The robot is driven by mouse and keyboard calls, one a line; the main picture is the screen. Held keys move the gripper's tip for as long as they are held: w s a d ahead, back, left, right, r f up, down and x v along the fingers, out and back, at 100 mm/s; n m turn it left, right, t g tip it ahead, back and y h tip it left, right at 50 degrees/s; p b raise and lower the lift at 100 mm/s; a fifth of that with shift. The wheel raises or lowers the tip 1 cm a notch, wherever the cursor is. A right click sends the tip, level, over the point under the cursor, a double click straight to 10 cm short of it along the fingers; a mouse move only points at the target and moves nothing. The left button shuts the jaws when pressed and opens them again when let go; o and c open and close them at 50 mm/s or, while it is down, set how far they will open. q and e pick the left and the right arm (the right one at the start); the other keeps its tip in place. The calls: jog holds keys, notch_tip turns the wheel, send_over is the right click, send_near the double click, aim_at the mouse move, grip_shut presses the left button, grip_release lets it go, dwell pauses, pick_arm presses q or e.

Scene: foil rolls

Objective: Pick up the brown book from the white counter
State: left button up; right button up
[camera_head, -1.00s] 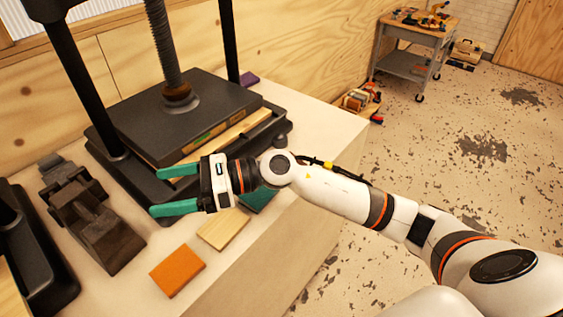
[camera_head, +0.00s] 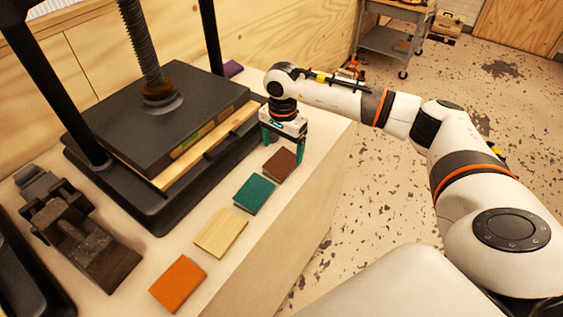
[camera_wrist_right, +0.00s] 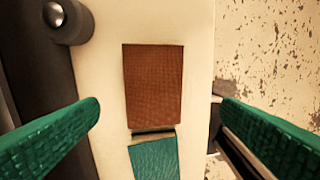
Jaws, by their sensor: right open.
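The brown book (camera_head: 280,164) lies flat on the white counter (camera_head: 300,215), near its right edge and beyond the green book. In the right wrist view the brown book (camera_wrist_right: 153,86) shows whole, between the two green fingers. My right gripper (camera_head: 283,148) points down just above and behind the brown book, its fingers spread wide on either side. It is open and empty, apart from the book. In the right wrist view, its fingers (camera_wrist_right: 160,135) frame the book and part of the counter. My left gripper is not in view.
A green book (camera_head: 254,193), a tan book (camera_head: 221,232) and an orange book (camera_head: 178,284) lie in a row nearer. A large black press (camera_head: 150,120) stands left of the row. A dark metal tool (camera_head: 85,235) sits further left.

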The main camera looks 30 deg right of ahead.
aim_at(282, 163)
jog(key=shift+w+f, duration=0.1)
jog(key=shift+f, duration=0.55)
jog(key=shift+f+p, duration=0.4)
jog(key=shift+p, duration=0.1)
jog(key=f, duration=0.1)
jog(key=f+p, duration=0.1)
jog(key=f, duration=0.1)
jog(key=shift+w+d+f, duration=0.1)
jog(key=shift+w+f, duration=0.2)
jog(key=shift+f, duration=0.35)
jog(key=shift+c, duration=0.4)
jog(key=c, duration=1)
